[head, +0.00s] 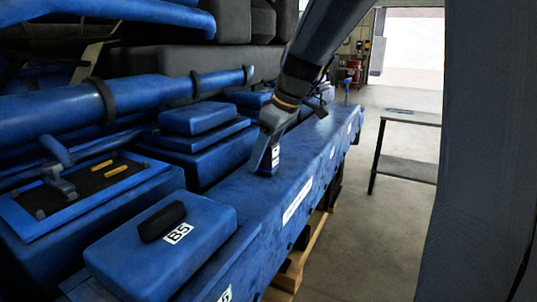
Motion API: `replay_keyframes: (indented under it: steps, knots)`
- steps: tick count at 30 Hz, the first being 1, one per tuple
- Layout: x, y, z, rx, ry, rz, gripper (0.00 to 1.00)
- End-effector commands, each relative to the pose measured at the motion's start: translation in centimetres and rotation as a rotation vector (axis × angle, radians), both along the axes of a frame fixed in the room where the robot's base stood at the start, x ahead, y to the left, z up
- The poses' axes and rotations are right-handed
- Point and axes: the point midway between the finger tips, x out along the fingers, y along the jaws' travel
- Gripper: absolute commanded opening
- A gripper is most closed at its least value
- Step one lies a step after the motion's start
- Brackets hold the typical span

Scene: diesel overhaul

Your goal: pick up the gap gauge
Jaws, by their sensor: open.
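My gripper (267,165) is at the end of my arm, pointing down at the long blue ledge (240,195) in the middle of the head view. A small dark upright piece with a white label (275,156) shows right at the fingers, close to the ledge. I cannot tell whether it is the gap gauge or part of something else, nor whether the fingers touch it. The gripper is open. No other thing in view can be clearly named as the gap gauge.
A blue cover marked B5 with a black block (163,221) is in front. A tray (30,228) with yellow pieces lies left. Blue pipes (60,105) run behind. A grey table (405,167) stands right, across open floor (375,235).

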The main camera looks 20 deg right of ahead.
Motion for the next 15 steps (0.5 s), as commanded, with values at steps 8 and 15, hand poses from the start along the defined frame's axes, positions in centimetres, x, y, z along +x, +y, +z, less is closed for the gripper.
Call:
replay_keyframes:
  steps: [8,15]
  knots:
    - [-0.02,0.0,0.01,0.0,0.0,0.0,0.28]
    - [0.02,0.0,0.07,0.0,-0.001,0.001,0.0]
